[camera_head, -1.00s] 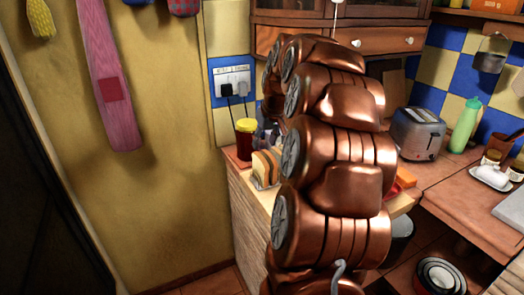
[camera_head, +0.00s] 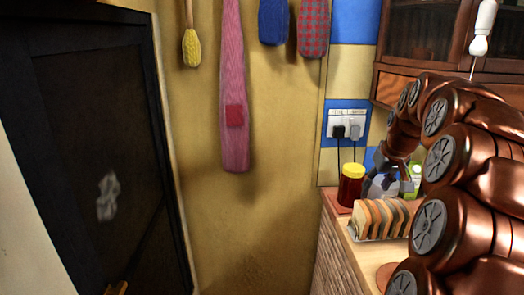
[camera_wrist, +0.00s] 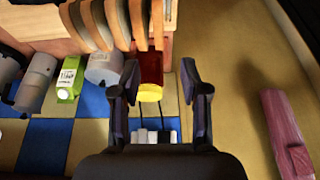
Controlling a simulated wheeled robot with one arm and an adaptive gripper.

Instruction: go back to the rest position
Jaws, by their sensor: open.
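My gripper (camera_head: 382,183) is at the counter's left end, partly hidden by my copper arm. In the wrist view my gripper (camera_wrist: 160,72) shows two dark fingers spread apart with nothing gripped. A red jar with a yellow lid (camera_head: 351,187) stands to its left in the head view. In the wrist view the jar (camera_wrist: 150,70) shows beyond and between the fingers; I cannot tell the exact distance.
Sliced bread (camera_head: 380,219) sits at the counter's (camera_head: 331,250) front left. A green carton (camera_head: 414,177) stands behind my arm. Plugs and a socket (camera_head: 347,124) are on the wall. A dark door (camera_head: 110,150) is at left. A pink paddle (camera_head: 234,90) hangs on the yellow wall.

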